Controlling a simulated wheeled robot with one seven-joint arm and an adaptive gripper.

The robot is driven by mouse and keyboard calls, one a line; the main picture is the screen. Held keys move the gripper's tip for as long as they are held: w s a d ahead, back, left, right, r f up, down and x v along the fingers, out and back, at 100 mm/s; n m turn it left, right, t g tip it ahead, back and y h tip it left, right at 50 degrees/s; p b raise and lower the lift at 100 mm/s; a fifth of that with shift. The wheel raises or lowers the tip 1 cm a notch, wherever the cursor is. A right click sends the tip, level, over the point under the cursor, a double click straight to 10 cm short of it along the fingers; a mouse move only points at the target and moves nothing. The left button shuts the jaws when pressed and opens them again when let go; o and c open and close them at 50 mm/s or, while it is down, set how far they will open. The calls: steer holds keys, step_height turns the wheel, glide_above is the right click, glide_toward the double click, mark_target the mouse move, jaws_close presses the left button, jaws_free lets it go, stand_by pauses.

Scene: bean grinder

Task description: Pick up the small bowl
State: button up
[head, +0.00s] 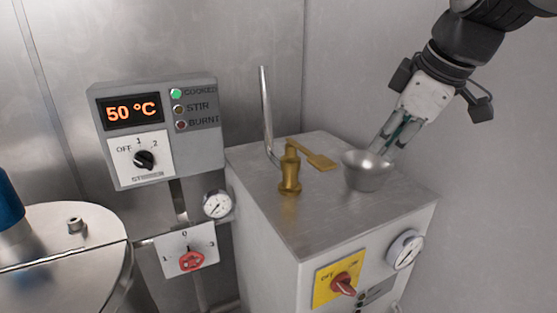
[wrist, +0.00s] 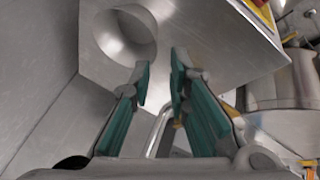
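The small bowl (head: 366,172) is a round grey metal bowl standing upright on the steel top of the white machine, near its right side. In the wrist view the bowl (wrist: 124,38) lies at the upper left, its hollow facing the camera. My gripper (head: 381,146) comes down from the upper right, with its fingertips close behind the bowl's right rim. In the wrist view my gripper (wrist: 160,64) is open, with a gap between its two green-padded fingers. The bowl is not between them; it lies up and left of the gap. I cannot tell whether a fingertip touches the rim.
A brass fitting with a handle (head: 290,172) and an upright metal rod (head: 267,112) stand left of the bowl. The machine's steel top (head: 310,215) is bare in front. A control box (head: 158,130) reads 50 °C. A steel vessel (head: 75,245) stands at left. Walls close in behind and right.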

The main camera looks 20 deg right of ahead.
mark_target(363, 174)
steer(key=x, duration=0.7)
steer(key=shift+f, duration=0.2)
steer(key=shift+x, duration=2.6)
steer(key=shift+w+r, duration=0.1)
jaws_close()
